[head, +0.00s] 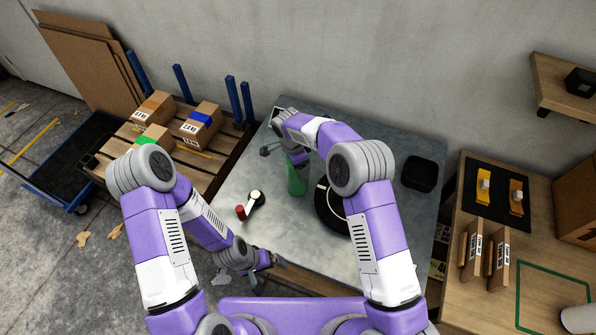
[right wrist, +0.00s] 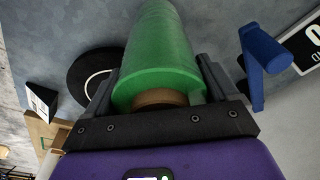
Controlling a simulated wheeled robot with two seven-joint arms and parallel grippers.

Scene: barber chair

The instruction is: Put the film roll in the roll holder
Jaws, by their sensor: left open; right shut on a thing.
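The film roll is a green cylinder (head: 297,180) with a brown core, over the grey table (head: 300,250). My right gripper (head: 293,156) is shut on its core end, which shows between the fingers in the right wrist view (right wrist: 160,98). The roll hangs below the gripper in the head view; whether it touches the table I cannot tell. I cannot pick out the roll holder for sure. A black disc with a pale ring (head: 328,212) lies right of the roll, partly behind my right arm. My left gripper (head: 250,278) is open and empty near the table's front edge.
A white-and-black tool with a red end (head: 241,212) lies on the table's left part. A black box (head: 419,174) stands at the right. A blue bar-like part (right wrist: 265,55) shows beside the roll. A pallet with cartons (head: 200,124) is left; a wooden bench (head: 470,225) is right.

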